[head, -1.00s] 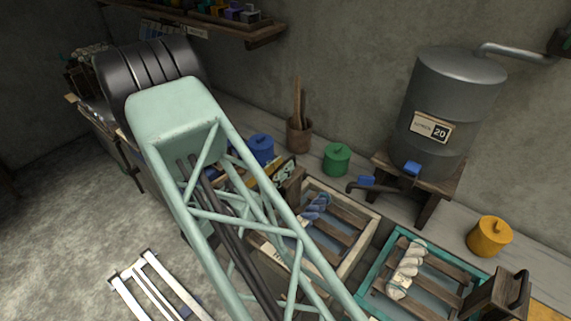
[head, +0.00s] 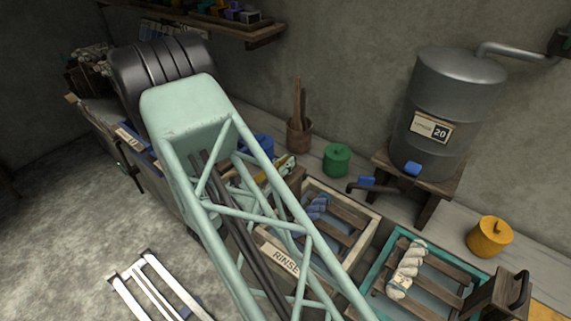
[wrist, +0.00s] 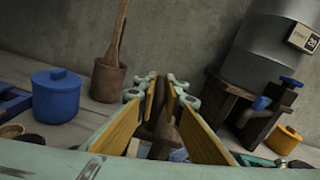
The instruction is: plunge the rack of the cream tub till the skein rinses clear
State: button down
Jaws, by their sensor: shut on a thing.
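The cream tub (head: 368,228) stands on the bench in the head view, its front label reading RINSE partly behind my arm. Its slatted wooden rack (head: 345,223) sits inside the rim, and a blue skein (head: 318,206) lies on it, partly covered by my arm. In the wrist view my gripper (wrist: 161,84) has its yellow-faced fingers closed around a dark brown wooden piece (wrist: 163,118), which looks like the rack's upright handle. My gripper is hidden behind my arm in the head view. The water's clearness cannot be made out.
A teal tub (head: 388,246) with a white skein (head: 407,268) stands to the right. A grey tank (head: 445,105) on a wooden stand is behind, with a tap. Green (head: 337,160), orange (head: 490,236) and blue (wrist: 57,97) lidded pots and a stick holder (head: 299,136) stand along the wall.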

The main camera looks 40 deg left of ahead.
jog(key=shift+r+p, duration=0.35)
jog(key=shift+r, duration=1.3)
jog(key=c, duration=2.8)
grip_release()
jog(key=shift+d+r, duration=0.1)
jog(key=shift+r, duration=0.05)
jog(key=shift+s, duration=0.1)
jog(key=shift+s, duration=5.9)
